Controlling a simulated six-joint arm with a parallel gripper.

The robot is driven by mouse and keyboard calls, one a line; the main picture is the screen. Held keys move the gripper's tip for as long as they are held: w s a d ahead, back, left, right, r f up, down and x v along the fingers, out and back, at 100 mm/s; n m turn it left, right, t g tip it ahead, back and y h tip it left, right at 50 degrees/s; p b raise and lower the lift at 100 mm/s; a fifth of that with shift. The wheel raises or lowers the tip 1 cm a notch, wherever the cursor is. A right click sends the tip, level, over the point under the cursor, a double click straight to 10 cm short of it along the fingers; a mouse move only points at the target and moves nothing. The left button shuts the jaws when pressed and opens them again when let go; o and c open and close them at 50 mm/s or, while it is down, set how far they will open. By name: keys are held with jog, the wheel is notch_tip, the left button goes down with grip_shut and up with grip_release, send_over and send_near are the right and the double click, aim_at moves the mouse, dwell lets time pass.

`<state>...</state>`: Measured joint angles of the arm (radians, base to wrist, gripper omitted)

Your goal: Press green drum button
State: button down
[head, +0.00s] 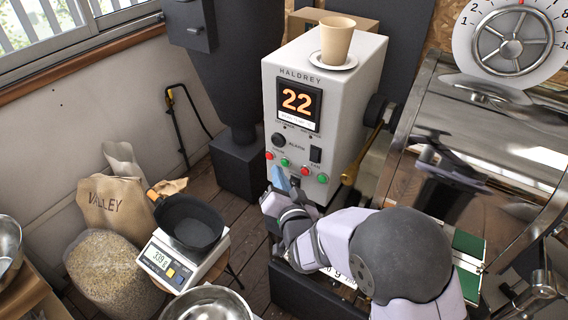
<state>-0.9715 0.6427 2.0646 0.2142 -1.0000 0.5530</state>
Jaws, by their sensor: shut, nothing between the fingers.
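The white Haldrey control box (343,115) stands at the centre of the head view with an orange "22" on its display. Low on its front is a row of buttons: a red one (269,155), a left green button (285,162), another red one (305,171) and a right green button (322,179). The small labels are too blurred to tell which pair is the drum's. My gripper (279,177) is shut and empty, with its bluish tip just below the left green button. I cannot tell whether it touches the panel.
A paper cup (337,39) stands on a saucer on top of the box. A brass-coloured handle (360,158) and the metal drum (450,130) are close on the right. A scale (172,261) with a black pan (189,221) and a bean sack (112,265) stand at left.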

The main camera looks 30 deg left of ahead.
jog(key=shift+w+b, duration=0.55)
jog(key=shift+w, duration=0.3)
dwell(1.2)
jog(key=shift+s, duration=0.15)
dwell(0.3)
jog(key=shift+s, duration=0.7)
jog(key=shift+s, duration=0.1)
jog(key=s+b, duration=0.1)
jog(key=s, duration=0.3)
jog(key=shift+s, duration=0.4)
jog(key=shift+w+d, duration=0.1)
dwell(0.6)
